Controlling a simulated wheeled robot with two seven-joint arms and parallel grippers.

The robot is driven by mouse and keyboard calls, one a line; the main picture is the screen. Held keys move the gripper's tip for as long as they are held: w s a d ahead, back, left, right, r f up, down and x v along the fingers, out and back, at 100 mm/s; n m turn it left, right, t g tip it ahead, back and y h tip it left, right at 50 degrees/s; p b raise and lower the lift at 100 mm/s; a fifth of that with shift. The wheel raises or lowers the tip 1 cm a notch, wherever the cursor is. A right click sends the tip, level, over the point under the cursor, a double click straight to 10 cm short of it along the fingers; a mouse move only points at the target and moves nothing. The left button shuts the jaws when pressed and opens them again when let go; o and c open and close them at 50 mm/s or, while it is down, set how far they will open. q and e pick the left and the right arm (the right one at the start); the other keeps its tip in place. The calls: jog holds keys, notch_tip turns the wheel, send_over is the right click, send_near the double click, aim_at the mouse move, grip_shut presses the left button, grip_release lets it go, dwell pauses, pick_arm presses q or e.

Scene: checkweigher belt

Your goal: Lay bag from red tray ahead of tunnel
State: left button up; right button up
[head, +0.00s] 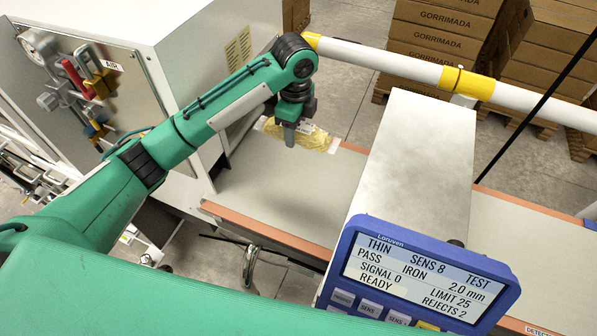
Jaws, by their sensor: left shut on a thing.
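My left gripper (289,138) points down and is shut on a yellow bag (316,139) with clear, pale ends. The bag is over the far side of the grey belt (290,195), left of the tunnel. The fingers cover part of the bag; whether it touches the belt I cannot tell. The tunnel (418,150) is a grey metal housing across the belt, with bare belt between it and the left cabinet. The red tray and my right gripper are not in view.
A blue display panel (418,277) stands at the tunnel's near side. A white cabinet (190,40) with valves is at the left. A white and yellow rail (400,66) runs behind the belt. Stacked cartons (440,40) stand beyond it.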

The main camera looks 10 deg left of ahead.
pick_arm(q)
notch_tip(320, 180, down, 14)
jog(key=p, duration=0.3)
notch_tip(320, 180, down, 5)
jog(key=shift+r+p, duration=0.2)
jog(key=shift+p, duration=0.6)
jog(key=shift+f, duration=0.15)
jog(key=o, duration=1.1)
jog(key=shift+f, duration=0.1)
jog(key=shift+o, duration=0.2)
notch_tip(320, 180, up, 12)
jog(key=b, duration=0.4)
